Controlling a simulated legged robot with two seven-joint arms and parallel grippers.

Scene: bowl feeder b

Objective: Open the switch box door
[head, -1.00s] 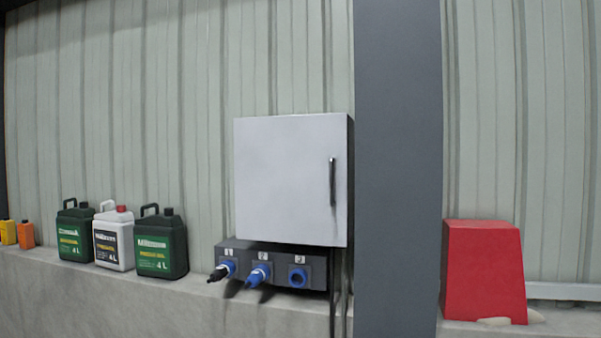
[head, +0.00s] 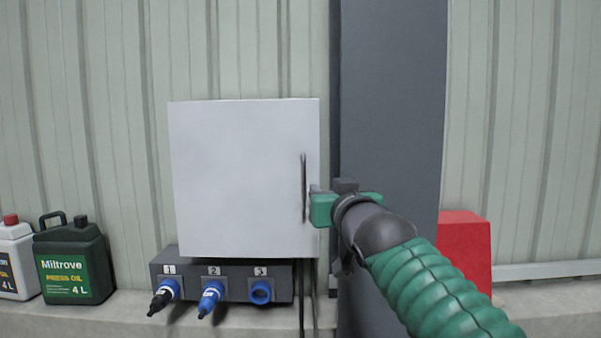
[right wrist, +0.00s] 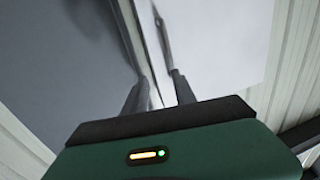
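The switch box (head: 235,180) is a pale grey square cabinet on the corrugated wall, and its door looks shut. A thin dark vertical handle (head: 304,187) is near the door's right edge; it also shows in the right wrist view (right wrist: 162,35). My right gripper (head: 318,208) is just right of the handle, near the box's right edge. In the right wrist view its two dark fingers (right wrist: 158,93) are apart, with the door edge visible between them. The handle's end appears close to one fingertip; I cannot tell whether they touch. My left gripper is out of view.
A dark socket panel (head: 222,280) with blue connectors and two plugs sits below the box. A dark grey column (head: 392,100) stands right of it. A green oil can (head: 75,265) and a red block (head: 463,245) stand on the ledge. Cables hang below the box.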

